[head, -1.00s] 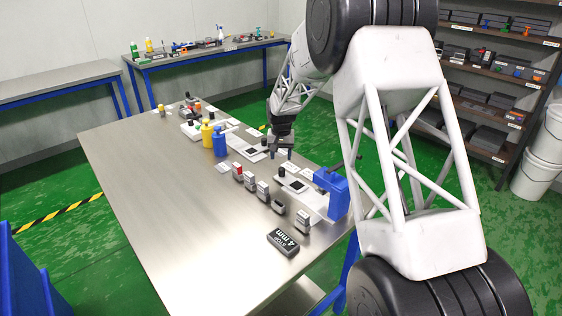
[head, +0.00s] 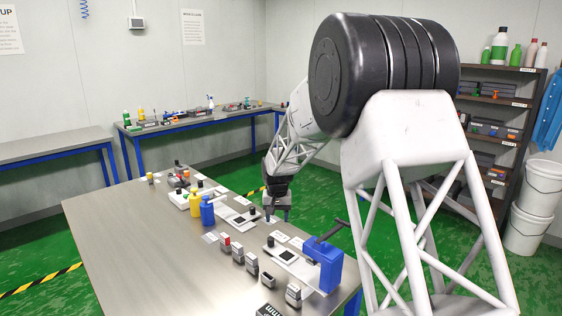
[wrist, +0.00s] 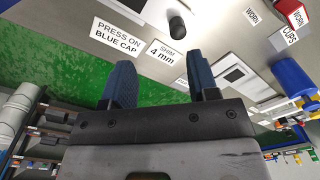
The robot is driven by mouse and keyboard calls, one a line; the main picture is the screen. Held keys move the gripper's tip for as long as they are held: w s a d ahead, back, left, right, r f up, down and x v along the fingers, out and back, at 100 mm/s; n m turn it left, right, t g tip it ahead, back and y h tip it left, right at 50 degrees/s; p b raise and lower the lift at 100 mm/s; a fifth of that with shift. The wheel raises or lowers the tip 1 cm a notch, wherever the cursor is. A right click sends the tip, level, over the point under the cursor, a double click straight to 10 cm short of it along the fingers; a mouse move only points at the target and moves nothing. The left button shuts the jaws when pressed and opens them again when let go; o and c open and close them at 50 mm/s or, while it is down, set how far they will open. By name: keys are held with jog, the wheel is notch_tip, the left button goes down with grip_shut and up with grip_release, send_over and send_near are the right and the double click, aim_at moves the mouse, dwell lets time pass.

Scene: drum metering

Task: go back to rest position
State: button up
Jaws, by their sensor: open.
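My gripper (head: 279,214) hangs above the far right edge of the steel table (head: 130,245) in the head view. In the wrist view its two blue fingertips (wrist: 160,82) stand apart with nothing between them. It is open and empty. Below and beyond it in the wrist view are white labels, one reading "PRESS ON BLUE CAP" (wrist: 117,41) and one reading "SHIM 4 mm" (wrist: 165,52). A black knob (wrist: 177,27) stands near them.
A blue press-like fixture (head: 322,266) stands at the table's right edge. Several small blocks (head: 251,262) line up beside it. A blue bottle (head: 207,211) and a yellow bottle (head: 195,199) stand farther back. The table's left half is clear. A shelf rack (head: 497,115) stands at the right.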

jog(key=s+d+r, duration=0.4)
jog(key=s+r, duration=0.1)
jog(key=s, duration=0.4)
jog(key=s+d+r+t, duration=0.1)
jog(key=s+d+r, duration=0.45)
jog(key=s, duration=0.25)
jog(key=s+d+r, duration=0.4)
jog(key=s+r, duration=0.2)
jog(key=s, duration=0.3)
jog(key=s+d+f, duration=0.1)
jog(key=s+d, duration=0.2)
jog(key=s, duration=1.1)
jog(key=s+d+f+t, duration=0.1)
jog(key=s+d, duration=0.2)
jog(key=s, duration=1.2)
jog(key=shift+s+d, duration=0.15)
jog(key=shift+d, duration=0.15)
